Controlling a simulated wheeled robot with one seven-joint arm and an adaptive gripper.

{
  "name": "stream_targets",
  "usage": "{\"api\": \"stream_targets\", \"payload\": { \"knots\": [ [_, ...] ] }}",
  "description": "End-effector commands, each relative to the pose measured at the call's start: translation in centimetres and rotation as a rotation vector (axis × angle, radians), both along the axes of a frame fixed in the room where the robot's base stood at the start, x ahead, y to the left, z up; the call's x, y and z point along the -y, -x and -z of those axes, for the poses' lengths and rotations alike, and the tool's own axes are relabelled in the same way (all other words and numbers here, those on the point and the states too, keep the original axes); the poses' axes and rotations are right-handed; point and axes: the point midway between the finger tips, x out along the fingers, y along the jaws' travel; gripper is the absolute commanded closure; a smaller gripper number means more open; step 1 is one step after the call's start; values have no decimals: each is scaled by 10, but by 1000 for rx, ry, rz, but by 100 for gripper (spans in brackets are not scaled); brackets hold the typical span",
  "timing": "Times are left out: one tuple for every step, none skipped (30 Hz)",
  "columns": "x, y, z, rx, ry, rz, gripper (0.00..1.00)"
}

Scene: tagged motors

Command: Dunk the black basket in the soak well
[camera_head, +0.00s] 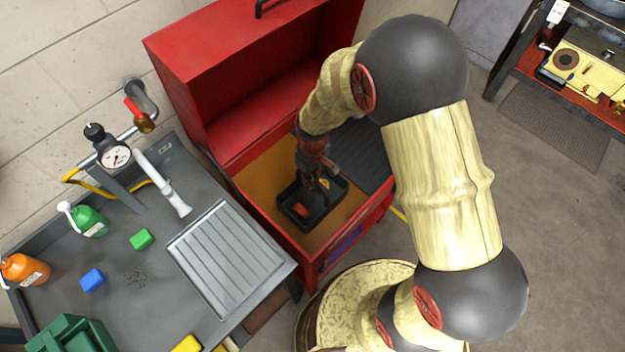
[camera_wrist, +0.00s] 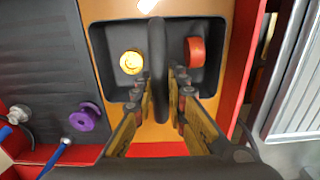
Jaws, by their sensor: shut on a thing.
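The black basket (camera_head: 320,210) is over the brown-orange soak well (camera_head: 262,180) of the red washer cabinet. I cannot tell whether its underside touches the well's surface. In the wrist view the basket (camera_wrist: 105,45) holds a yellow round part (camera_wrist: 131,62) on the left and a red part (camera_wrist: 195,50) on the right. My gripper (camera_head: 316,178) reaches down to the basket from above. In the wrist view my gripper (camera_wrist: 161,82) is shut on the basket's dark handle bar, which runs between the fingers. The basket looks about level.
A dark ribbed shelf (camera_head: 362,152) lies right of the well. The raised red lid (camera_head: 240,85) stands behind. On the left, a grey bench (camera_head: 150,275) carries a ribbed drain tray (camera_head: 225,258), spray bottles and small blocks. The wrist view shows a purple part (camera_wrist: 85,118).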

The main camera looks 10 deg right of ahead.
Motion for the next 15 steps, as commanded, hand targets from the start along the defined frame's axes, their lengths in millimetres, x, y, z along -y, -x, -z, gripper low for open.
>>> {"api": "stream_targets", "payload": {
  "knots": [
    [0,-2,-8,4,-1,0,100],
    [0,-2,-10,4,-1,0,100],
    [0,-2,-12,4,-1,0,100],
    [0,-2,-14,4,-1,0,100],
    [0,-2,-16,4,-1,0,100],
    [0,-2,-19,4,-1,0,100],
    [0,-2,-21,5,-1,0,100],
    [0,-2,-23,5,-1,0,100],
    [0,-2,-26,5,-1,0,100],
    [0,-2,-28,5,-1,0,100],
    [0,-2,-30,5,-1,0,100],
    [0,-2,-33,5,-1,0,100],
    [0,-2,-35,4,-1,0,100],
    [0,-2,-37,4,-1,0,100],
    [0,-2,-40,4,-1,0,100]
  ]
}}
